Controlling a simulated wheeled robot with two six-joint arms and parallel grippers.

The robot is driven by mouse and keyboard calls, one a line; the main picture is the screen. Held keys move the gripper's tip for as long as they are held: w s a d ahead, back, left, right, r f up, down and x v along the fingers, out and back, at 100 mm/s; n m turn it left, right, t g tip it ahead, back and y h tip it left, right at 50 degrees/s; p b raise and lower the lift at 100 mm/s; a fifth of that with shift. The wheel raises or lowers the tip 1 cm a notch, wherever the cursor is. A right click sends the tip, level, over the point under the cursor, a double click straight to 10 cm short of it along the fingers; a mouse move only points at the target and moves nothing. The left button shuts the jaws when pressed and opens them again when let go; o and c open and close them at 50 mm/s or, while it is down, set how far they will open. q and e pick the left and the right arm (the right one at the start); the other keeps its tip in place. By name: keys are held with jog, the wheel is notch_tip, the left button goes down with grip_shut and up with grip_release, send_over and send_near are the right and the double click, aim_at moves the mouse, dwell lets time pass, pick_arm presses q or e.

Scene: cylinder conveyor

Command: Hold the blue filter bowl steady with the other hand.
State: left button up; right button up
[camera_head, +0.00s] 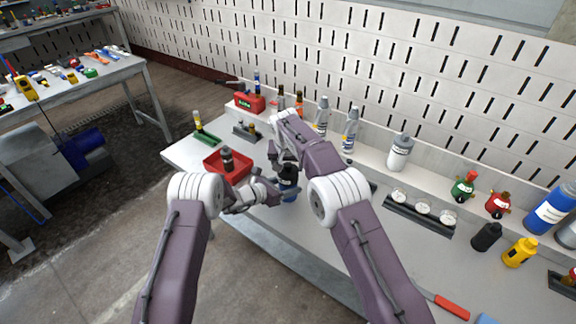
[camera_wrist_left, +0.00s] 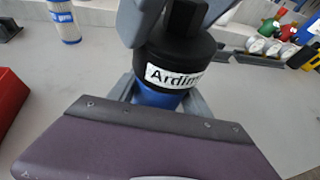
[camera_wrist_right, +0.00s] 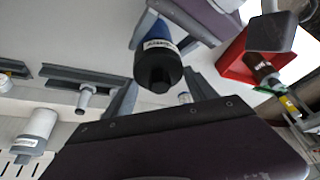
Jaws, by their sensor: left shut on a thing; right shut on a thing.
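The filter stands upright over the table, a black cap (camera_head: 288,175) above a blue filter bowl (camera_head: 289,196). In the left wrist view the cap (camera_wrist_left: 180,55) bears a white label that reads "Ardin…", partly cut off; the blue bowl (camera_wrist_left: 156,97) shows below it. My left gripper (camera_head: 273,192) is shut on the bowl from the left, one finger on each side. My right gripper (camera_head: 284,160) is shut on the black cap from above. The right wrist view shows the cap (camera_wrist_right: 158,68) between its fingers. The bowl's lower end is mostly hidden.
A red tray (camera_head: 213,164) with a dark cylinder (camera_head: 227,157) is close to the left. Bottles (camera_head: 350,130) stand along the back. A dark rack with round gauges (camera_head: 422,207) lies to the right.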

jog(key=o, duration=1.6)
jog(key=shift+o, duration=0.2)
jog(key=shift+r, duration=1.25)
jog(key=n+y, duration=0.1)
jog(key=n, duration=0.2)
jog(key=n+y, duration=0.1)
jog(key=n, duration=0.2)
jog(key=shift+g, duration=0.3)
